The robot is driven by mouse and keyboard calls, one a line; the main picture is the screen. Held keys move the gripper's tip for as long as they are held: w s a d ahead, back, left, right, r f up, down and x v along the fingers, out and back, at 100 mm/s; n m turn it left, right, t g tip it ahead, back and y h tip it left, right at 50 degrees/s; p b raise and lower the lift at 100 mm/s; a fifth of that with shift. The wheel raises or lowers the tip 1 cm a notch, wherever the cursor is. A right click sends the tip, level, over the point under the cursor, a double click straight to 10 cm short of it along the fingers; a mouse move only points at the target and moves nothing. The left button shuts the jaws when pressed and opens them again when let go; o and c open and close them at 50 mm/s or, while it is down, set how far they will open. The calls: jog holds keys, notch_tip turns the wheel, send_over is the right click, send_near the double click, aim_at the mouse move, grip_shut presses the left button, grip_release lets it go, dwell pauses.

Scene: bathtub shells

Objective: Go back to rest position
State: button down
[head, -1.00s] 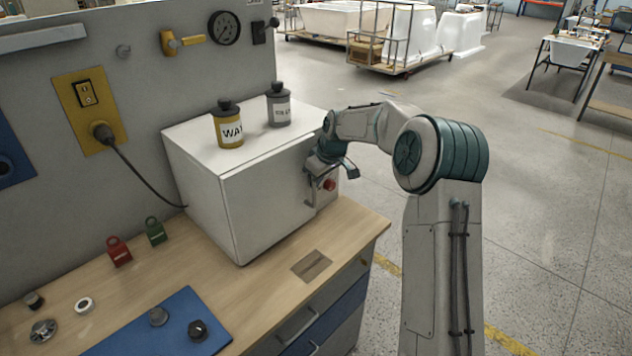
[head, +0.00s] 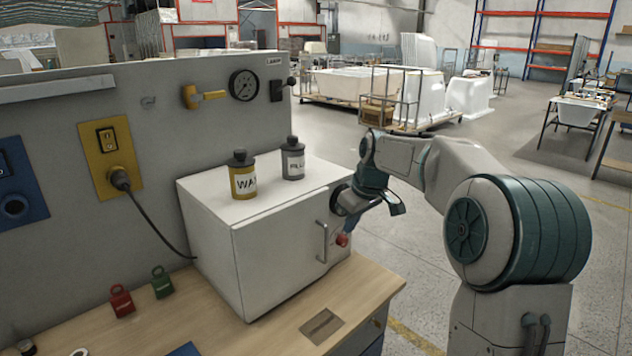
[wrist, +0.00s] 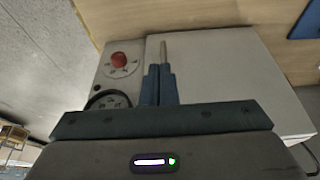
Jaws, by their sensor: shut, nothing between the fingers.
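My gripper (wrist: 158,85) shows in the wrist view as two blue fingers pressed together with nothing between them. In the head view, my gripper (head: 350,222) is just right of the white box's front, by the red knob (head: 342,240), mostly hidden behind my wrist. The white box (head: 265,270) stands on the bench with its door closed. Its upright metal door handle (head: 322,242) stands clear to the left of the gripper. In the wrist view, the handle (wrist: 163,50) lies beyond the fingertips, beside the red knob (wrist: 118,60) and a dark dial (wrist: 108,98).
A yellow jar (head: 243,182) and a grey jar (head: 293,162) stand on the box. A panel (head: 60,200) with a plugged cable rises behind. Open floor lies to the right.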

jog(key=s+d+f+m+h, duration=0.1)
jog(key=s+m, duration=0.3)
jog(key=s, duration=1.3)
jog(key=s+d+f+m+h, duration=0.1)
jog(key=s+f+m, duration=0.2)
jog(key=s, duration=1.4)
jog(key=shift+f+m, duration=0.4)
jog(key=shift+w, duration=0.1)
